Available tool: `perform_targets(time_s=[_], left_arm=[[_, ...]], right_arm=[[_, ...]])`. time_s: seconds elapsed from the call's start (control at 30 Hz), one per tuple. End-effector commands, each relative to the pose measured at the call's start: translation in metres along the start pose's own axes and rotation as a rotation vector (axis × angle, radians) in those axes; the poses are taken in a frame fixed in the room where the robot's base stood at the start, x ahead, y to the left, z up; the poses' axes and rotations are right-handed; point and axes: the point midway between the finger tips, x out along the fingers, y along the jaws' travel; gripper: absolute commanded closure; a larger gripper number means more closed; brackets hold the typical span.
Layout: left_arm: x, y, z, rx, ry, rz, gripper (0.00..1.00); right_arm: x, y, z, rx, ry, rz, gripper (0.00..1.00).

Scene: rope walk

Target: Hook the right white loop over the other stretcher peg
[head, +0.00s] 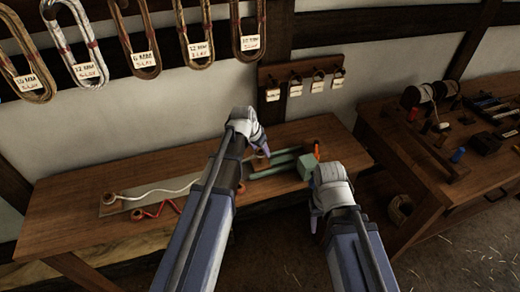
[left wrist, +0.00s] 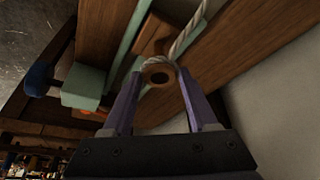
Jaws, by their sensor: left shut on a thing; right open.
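The white rope (head: 165,191) runs along the bench from a brown ring at the left end of a long board (head: 145,199) to my left gripper (head: 262,148). In the left wrist view, my left gripper (left wrist: 160,75) is shut on the right white loop (left wrist: 158,73), a brown round eye with white rope at it. It is over the wooden part of the green stretcher (head: 272,170); whether it touches is unclear. The stretcher's green block (head: 305,166) is just to the right. I cannot make out the other peg. My right gripper (head: 316,220) is open, low at the bench's front edge.
A red zigzag rope (head: 155,210) lies in front of the board. An orange part (head: 317,150) is by the green block. Rope coils (head: 197,30) hang on the wall behind. A second bench (head: 430,165) with tools stands at right.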

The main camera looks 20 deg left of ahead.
Motion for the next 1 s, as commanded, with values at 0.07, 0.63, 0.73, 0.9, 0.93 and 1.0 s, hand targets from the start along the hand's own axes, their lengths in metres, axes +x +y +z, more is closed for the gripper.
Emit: perform_targets(time_s=[0.07,0.63,0.73,0.9,0.93,1.0], left_arm=[[0.004,0.0,0.002,0.0,0.0,0.0,0.94],[0.019,0.0,0.008,0.0,0.0,0.0,0.94],[0.021,0.0,0.009,0.0,0.0,0.0,0.94],[0.026,0.0,0.011,0.0,0.0,0.0,0.94],[0.026,0.0,0.011,0.0,0.0,0.0,0.94],[0.028,0.0,0.012,0.0,0.0,0.0,0.94]], right_arm=[[0.004,0.0,0.0,0.0,0.0,0.0,0.5],[0.02,-0.002,-0.001,0.0,0.0,0.0,0.5],[0.023,-0.002,-0.001,0.0,0.0,0.0,0.5],[0.028,-0.003,-0.002,0.0,0.0,0.0,0.5],[0.029,-0.003,-0.002,0.0,0.0,0.0,0.5],[0.03,-0.003,-0.002,0.0,0.0,0.0,0.5]])
